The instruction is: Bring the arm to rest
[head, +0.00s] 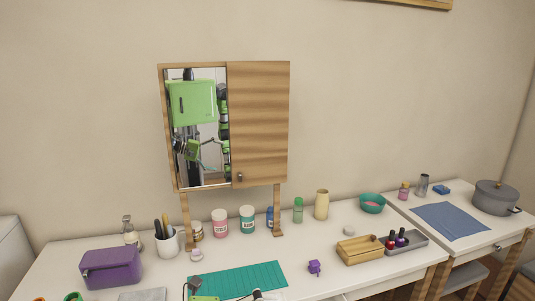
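Neither of my grippers can be made out in the head view. Small green, black and white parts show at the bottom edge, in front of the green mat (240,280); they look like pieces of my own body, but no fingertips are clear. The mirror of the wooden wall cabinet (260,125) reflects my green body and an arm, too small to read a gripper state.
The white table holds a purple box (111,268), a pen cup (167,243), several jars and bottles, a purple item (314,267), a wooden box (360,251) and a grey tray (420,243). A pot (495,197) and blue cloth (450,221) are at right.

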